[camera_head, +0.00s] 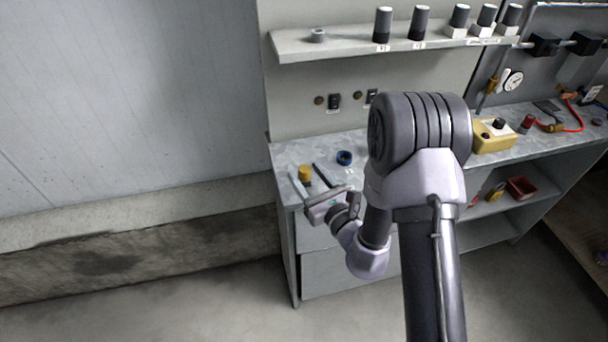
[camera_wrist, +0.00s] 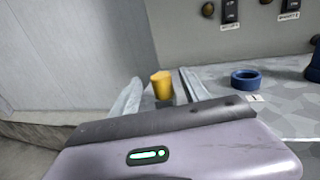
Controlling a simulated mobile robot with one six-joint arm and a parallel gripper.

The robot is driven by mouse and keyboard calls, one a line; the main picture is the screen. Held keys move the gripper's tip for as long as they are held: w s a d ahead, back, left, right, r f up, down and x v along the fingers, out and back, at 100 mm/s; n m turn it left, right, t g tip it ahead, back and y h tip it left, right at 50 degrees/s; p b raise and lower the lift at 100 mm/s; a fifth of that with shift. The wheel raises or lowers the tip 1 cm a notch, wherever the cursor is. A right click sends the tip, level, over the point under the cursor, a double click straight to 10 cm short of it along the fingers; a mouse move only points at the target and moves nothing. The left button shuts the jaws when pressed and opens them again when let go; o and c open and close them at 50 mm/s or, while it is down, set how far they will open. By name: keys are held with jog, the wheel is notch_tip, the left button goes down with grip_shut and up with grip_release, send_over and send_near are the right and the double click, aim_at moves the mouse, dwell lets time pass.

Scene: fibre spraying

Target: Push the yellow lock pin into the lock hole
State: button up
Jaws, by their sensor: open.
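A short yellow cylinder (camera_head: 305,174) stands upright near the left end of the grey worktop. It also shows in the wrist view (camera_wrist: 162,86). It is the only yellow pin-like piece I see, and I cannot tell surely that it is the lock pin. My gripper (camera_head: 304,178) is open, low over the worktop's front left corner. In the wrist view its two fingers (camera_wrist: 159,84) show on either side of the cylinder, with gaps at both sides. I cannot tell whether the cylinder is between the fingertips or just beyond them. I cannot make out a lock hole.
A blue ring (camera_head: 344,157) lies on the worktop (camera_head: 292,152) right of the cylinder. A shelf (camera_head: 345,46) above carries several dark cylinders. A yellow control box (camera_head: 493,135) stands further right. A yellow padlock (camera_head: 495,192) and red bin (camera_head: 521,188) are on the lower shelf.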

aim_at(302, 166)
jog(key=b+x, duration=0.1)
jog(key=x, duration=0.4)
jog(key=shift+w, duration=0.1)
grip_shut()
jog(key=shift+d, duration=0.1)
